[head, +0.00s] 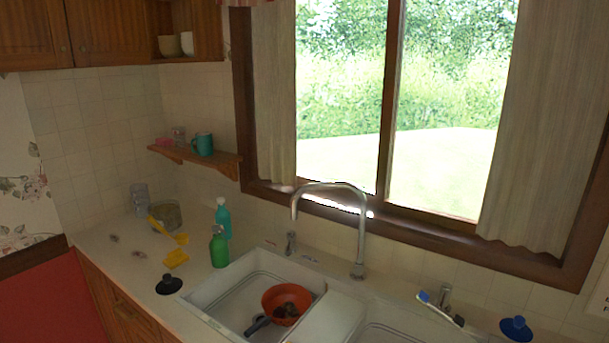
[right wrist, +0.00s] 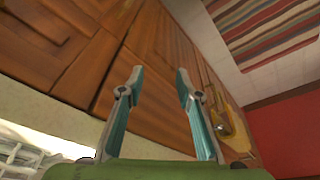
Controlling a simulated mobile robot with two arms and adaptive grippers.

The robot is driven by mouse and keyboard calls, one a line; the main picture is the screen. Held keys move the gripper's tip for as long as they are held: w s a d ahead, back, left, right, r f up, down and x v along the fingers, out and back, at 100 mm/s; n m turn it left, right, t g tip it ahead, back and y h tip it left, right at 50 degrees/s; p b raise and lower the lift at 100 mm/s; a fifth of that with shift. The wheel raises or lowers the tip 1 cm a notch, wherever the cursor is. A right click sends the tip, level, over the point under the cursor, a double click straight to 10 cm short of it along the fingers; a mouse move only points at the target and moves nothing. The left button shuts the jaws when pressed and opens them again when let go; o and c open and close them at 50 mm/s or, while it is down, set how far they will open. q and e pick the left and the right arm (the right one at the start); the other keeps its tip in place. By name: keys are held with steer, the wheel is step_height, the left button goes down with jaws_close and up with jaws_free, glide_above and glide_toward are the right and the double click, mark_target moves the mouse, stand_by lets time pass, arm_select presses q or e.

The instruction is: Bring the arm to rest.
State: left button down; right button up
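My right gripper (right wrist: 158,80) shows in the right wrist view with its two teal fingers apart and nothing between them. Wooden cabinet doors (right wrist: 165,50) stand beyond the fingers. Neither gripper and neither arm shows in the head view, so where they are relative to the sink is hidden there. My left gripper is not in any view.
The head view shows a double sink (head: 219,292) with an orange bowl (head: 270,297) in its left basin and a tall faucet (head: 361,235). Green (head: 218,250) and teal (head: 223,218) bottles stand behind it. A small shelf (head: 222,160) juts from the wall. A yellow object (right wrist: 233,125) hangs by the cabinets.

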step_height(320, 180, down, 16)
steer(key=s+r+b, duration=0.1)
steer(key=s+b, duration=0.1)
steer(key=s+d+f+g+b, duration=0.1)
steer(key=s+f+b, duration=0.1)
steer(key=s+f, duration=0.7)
steer(key=s+d+f+g+b, duration=0.1)
steer(key=s+d+f+b, duration=0.1)
steer(key=s+f, duration=0.7)
step_height(320, 180, down, 7)
steer(key=shift+s+d+f+b, duration=0.15)
steer(key=shift+s+b, duration=0.15)
steer(key=shift+b, duration=0.5)
steer(key=shift+c, duration=0.6)
